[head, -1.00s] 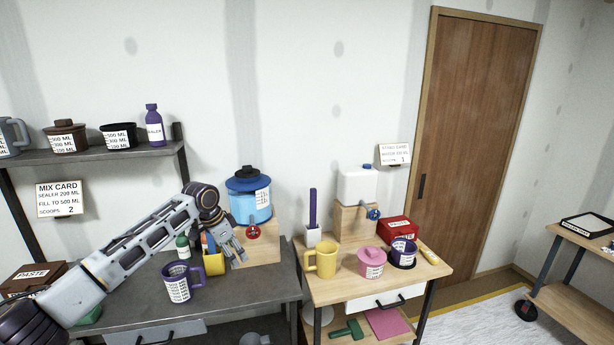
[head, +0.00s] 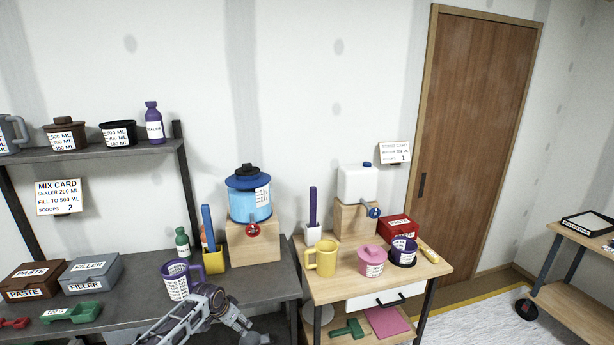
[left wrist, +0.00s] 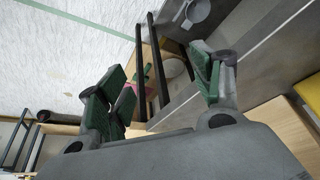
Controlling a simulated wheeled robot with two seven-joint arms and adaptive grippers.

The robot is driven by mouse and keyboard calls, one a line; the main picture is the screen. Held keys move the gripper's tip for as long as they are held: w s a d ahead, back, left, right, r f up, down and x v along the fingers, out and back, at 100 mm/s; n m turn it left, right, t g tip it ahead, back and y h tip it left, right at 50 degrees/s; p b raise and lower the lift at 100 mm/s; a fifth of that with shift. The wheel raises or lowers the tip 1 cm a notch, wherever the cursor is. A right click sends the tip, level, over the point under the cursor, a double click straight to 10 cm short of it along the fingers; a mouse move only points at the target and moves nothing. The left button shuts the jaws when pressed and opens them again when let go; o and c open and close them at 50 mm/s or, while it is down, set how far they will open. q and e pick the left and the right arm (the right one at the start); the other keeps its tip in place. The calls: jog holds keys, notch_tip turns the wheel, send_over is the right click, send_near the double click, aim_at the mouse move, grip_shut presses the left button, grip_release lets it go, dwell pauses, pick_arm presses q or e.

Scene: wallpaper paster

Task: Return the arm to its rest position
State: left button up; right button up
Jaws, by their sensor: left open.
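My left arm comes in low at the bottom of the head view, and its gripper (head: 246,328) hangs in front of the grey table's front edge (head: 272,296). In the left wrist view the left gripper (left wrist: 160,88) has its two green-padded fingers spread wide, with nothing between them. My right gripper does not show. A purple measuring mug (head: 177,281) stands on the grey table just behind the arm, apart from the gripper as far as I can tell.
The grey table holds a yellow holder (head: 213,261), a blue-topped dispenser (head: 250,204) and a grey filler box (head: 90,273). The wooden cart (head: 325,290) to the right carries a yellow mug (head: 322,258) and a pink pot (head: 371,262).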

pick_arm(q)
jog(key=s+a+f+n+g+y+b, duration=0.1)
jog(key=s+a+f, duration=0.1)
jog(key=s+f, duration=1.25)
jog(key=s+a+f+n, duration=0.1)
jog(key=s+f+n, duration=0.1)
jog(key=s+f, duration=1.75)
jog(key=s, duration=0.6)
jog(key=s+d+f+g, duration=0.1)
jog(key=s+f, duration=0.4)
jog(key=s, duration=0.7)
jog(key=s+f+g+y, duration=0.1)
jog(key=s+f, duration=0.4)
jog(key=s, duration=0.6)
jog(key=shift+s+d+f+n+b, duration=0.25)
jog(key=shift+s+d+n+b, duration=0.05)
jog(key=shift+d+b, duration=0.1)
